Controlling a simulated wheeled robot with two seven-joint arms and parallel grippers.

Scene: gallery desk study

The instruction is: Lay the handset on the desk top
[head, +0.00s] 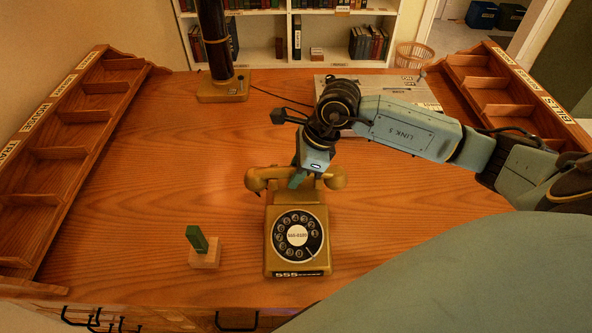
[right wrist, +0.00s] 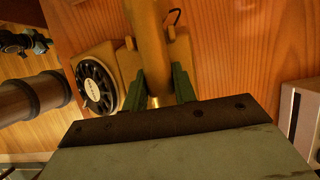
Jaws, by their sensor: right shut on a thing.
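The handset (head: 337,178) is mustard-yellow and lies across the top of the matching rotary phone (head: 297,240), in the middle front of the desk top (head: 190,150). My right gripper (head: 297,182) reaches down on it from above, its green fingers around the grip. In the right wrist view the fingers (right wrist: 160,88) close on both sides of the handset's bar (right wrist: 148,40), with the phone's black dial (right wrist: 96,86) to the left. I cannot tell whether the handset rests on the cradle or is slightly above it. My left gripper is not in view.
A small wooden block with a green piece (head: 197,240) stands left of the phone. A lamp base (head: 223,88) and a pale flat board (head: 410,90) are at the back. Sorter shelves line both sides. The desk left of the phone is mostly clear.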

